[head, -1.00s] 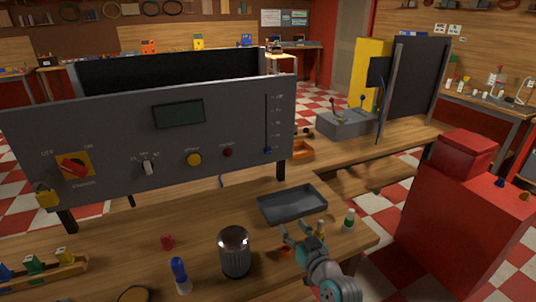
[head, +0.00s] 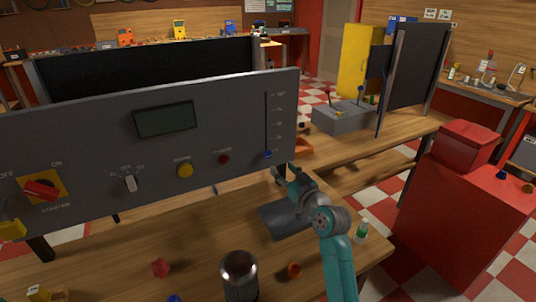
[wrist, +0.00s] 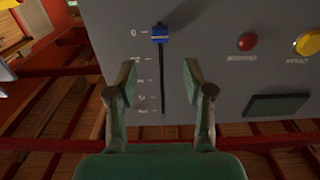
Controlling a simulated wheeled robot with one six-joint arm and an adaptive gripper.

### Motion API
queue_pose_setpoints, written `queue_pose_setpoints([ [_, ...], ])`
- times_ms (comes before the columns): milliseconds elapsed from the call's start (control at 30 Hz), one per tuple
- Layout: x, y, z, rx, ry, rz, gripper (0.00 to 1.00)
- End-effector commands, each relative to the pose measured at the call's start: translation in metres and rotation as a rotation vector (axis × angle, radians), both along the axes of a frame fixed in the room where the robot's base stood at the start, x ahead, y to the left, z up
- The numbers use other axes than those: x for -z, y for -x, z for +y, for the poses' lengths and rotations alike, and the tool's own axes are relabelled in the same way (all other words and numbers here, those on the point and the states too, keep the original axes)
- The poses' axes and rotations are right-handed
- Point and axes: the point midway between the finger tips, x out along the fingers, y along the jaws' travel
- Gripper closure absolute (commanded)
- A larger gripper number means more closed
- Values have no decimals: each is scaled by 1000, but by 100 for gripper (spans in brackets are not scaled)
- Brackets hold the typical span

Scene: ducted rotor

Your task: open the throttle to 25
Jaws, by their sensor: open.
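The throttle is a vertical slot (head: 267,120) with a small blue knob (head: 268,154) on the right side of the grey panel (head: 90,155). The knob sits at the slot's bottom end. In the wrist view the panel appears upside down and the blue knob (wrist: 160,34) is at the top, beside the 0 mark. My gripper (wrist: 160,75) is open and empty, its fingers to either side of the slot's line. The knob shows beyond the fingertips, not between them. In the head view my gripper (head: 283,171) is just below and right of the knob.
The panel also carries a red starter switch (head: 41,190), a selector (head: 130,183), a yellow button (head: 185,170), a red button (head: 224,159) and a dark display (head: 166,119). A grey tray (head: 282,222) lies under my arm. A metal canister (head: 240,276) stands on the bench.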

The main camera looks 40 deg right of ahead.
Motion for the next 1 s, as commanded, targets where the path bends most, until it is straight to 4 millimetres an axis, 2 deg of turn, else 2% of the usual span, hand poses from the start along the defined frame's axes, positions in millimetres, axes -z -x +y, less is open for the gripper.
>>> queue_pose_setpoints([
  [300,-1,-55,-10,-1,1,-1,48],
  [500,0,-81,-15,-1,0,0,48],
  [700,0,-91,-17,0,1,0,48],
  [967,0,-92,-17,0,1,0,48],
  [1000,0,-92,-17,0,0,0,55],
])
